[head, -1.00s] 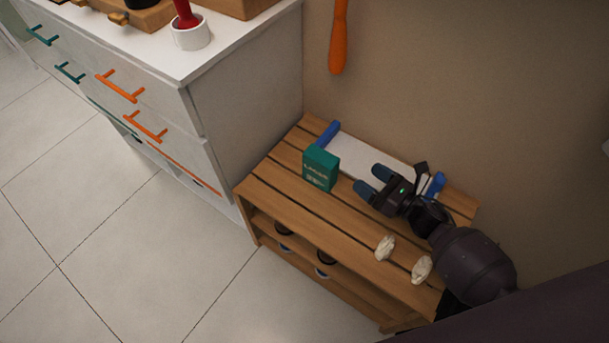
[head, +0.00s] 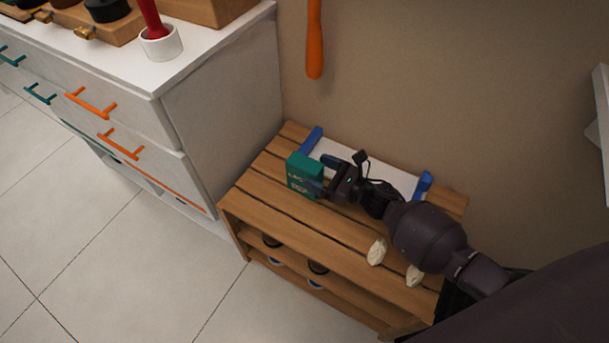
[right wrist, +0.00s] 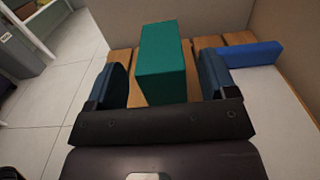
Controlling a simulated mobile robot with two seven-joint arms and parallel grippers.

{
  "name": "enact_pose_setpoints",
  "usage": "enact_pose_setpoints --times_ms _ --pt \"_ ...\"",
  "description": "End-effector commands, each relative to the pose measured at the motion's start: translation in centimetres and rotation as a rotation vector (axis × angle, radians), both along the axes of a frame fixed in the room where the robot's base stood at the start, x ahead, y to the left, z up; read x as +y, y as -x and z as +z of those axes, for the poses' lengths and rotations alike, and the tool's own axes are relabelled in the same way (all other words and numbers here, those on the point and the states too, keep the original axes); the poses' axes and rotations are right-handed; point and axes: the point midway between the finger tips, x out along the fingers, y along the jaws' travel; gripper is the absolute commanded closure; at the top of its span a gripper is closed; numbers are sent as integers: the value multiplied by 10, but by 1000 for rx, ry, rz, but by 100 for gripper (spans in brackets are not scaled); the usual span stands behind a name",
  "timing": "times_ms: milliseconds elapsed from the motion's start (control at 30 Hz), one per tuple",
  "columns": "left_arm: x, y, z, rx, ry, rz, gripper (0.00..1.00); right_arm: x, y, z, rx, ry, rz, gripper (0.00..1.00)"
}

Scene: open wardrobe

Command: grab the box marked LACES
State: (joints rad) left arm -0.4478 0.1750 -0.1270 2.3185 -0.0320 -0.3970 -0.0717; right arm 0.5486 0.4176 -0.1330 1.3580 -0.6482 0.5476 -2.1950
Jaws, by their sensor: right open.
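The green LACES box (head: 301,170) stands upright on the slatted wooden bench, with its lettering facing the front. In the right wrist view the box (right wrist: 163,62) rises between the two blue fingers. My right gripper (head: 325,175) is open, with one finger on each side of the box; a gap shows at least on the left side. In the right wrist view the open gripper (right wrist: 164,85) points straight at the box. In the head view a finger covers the box's lower right part. My left gripper is in neither view.
The wooden bench (head: 262,197) stands against the wall beside a white drawer cabinet (head: 225,100). A white tray with blue ends (head: 424,184) lies behind the box. Two pale crumpled items (head: 376,252) lie near the bench's front right. An orange-handled thing (head: 314,45) hangs above.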

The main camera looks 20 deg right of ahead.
Motion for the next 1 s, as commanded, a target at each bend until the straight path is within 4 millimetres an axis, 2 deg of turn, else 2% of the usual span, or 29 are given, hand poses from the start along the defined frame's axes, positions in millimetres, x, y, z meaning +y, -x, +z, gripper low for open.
enact_pose_setpoints --times_ms 233,567,900,933,1000 --pt "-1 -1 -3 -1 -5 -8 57 18 -24 -3 2 0 1 22" --pt "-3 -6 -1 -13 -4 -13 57 21 -29 -1 1 1 0 24" --pt "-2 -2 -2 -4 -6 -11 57 21 -28 -1 1 1 0 76" --pt "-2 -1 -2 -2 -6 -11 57 21 -28 -1 1 0 0 79" --pt "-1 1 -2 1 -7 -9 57 21 -28 -1 0 0 0 79"
